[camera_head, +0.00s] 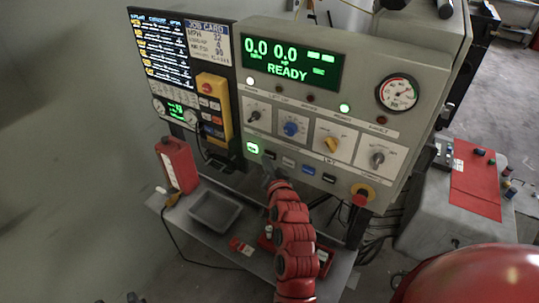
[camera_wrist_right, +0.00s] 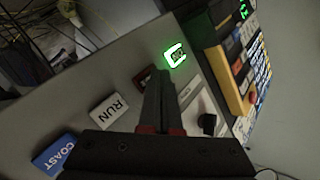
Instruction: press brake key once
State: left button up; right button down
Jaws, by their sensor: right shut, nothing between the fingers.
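The grey control panel (camera_head: 345,115) has a row of keys along its lower edge. A lit green key (camera_head: 252,148) is at the left end of the row; it also shows in the right wrist view (camera_wrist_right: 175,56). Beside it is a dark red key (camera_wrist_right: 143,80), partly hidden by my fingers, its label unreadable. Then come the white RUN key (camera_wrist_right: 108,112) and the blue COAST key (camera_wrist_right: 54,154). No key label reading BRAKE can be made out. My right gripper (camera_head: 267,170) is shut and empty, its tips close to the dark red key; contact cannot be told. My left gripper is not in view.
Several knobs (camera_head: 377,158) sit above the keys, and a red stop button (camera_head: 361,198) is at the lower right. The display (camera_head: 290,58) reads READY. A yellow pendant (camera_head: 213,105) hangs left. A shelf below holds a grey tray (camera_head: 214,210) and a red can (camera_head: 177,163).

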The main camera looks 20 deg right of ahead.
jog(key=shift+s+a, duration=0.25)
jog(key=shift+a, duration=0.05)
jog(key=s+a+p, duration=0.1)
jog(key=a, duration=0.1)
jog(key=s+a+p, duration=0.2)
dwell(0.5)
jog(key=shift+d, duration=0.1)
dwell(0.6)
